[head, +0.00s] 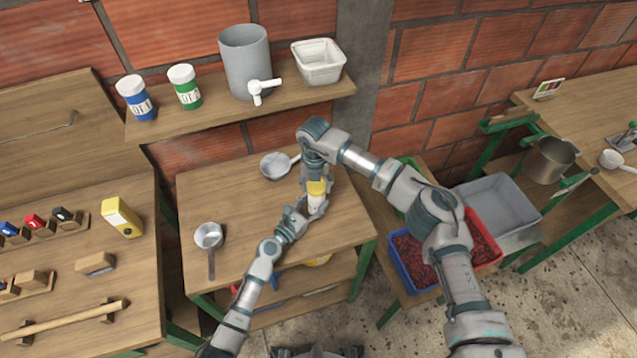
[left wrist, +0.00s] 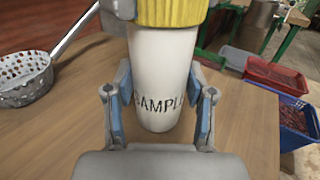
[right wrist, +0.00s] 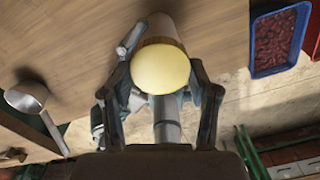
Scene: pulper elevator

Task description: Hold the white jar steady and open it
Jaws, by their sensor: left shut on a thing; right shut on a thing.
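The white jar (head: 316,203) stands upright on the wooden table, with a yellow lid (head: 317,187) on it. In the left wrist view the jar (left wrist: 160,75) reads "SAMPL" and its yellow lid (left wrist: 170,10) sits on top. My left gripper (left wrist: 160,112) is shut around the white body, a finger on each side. My right gripper (right wrist: 162,85) comes from above and is shut on the yellow lid (right wrist: 160,70), with fingers at both sides. Whether the lid has turned cannot be seen.
A strainer (head: 276,165) and a ladle (head: 209,237) lie on the same table (head: 235,195). Crates of red berries (head: 412,262) stand right of the table.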

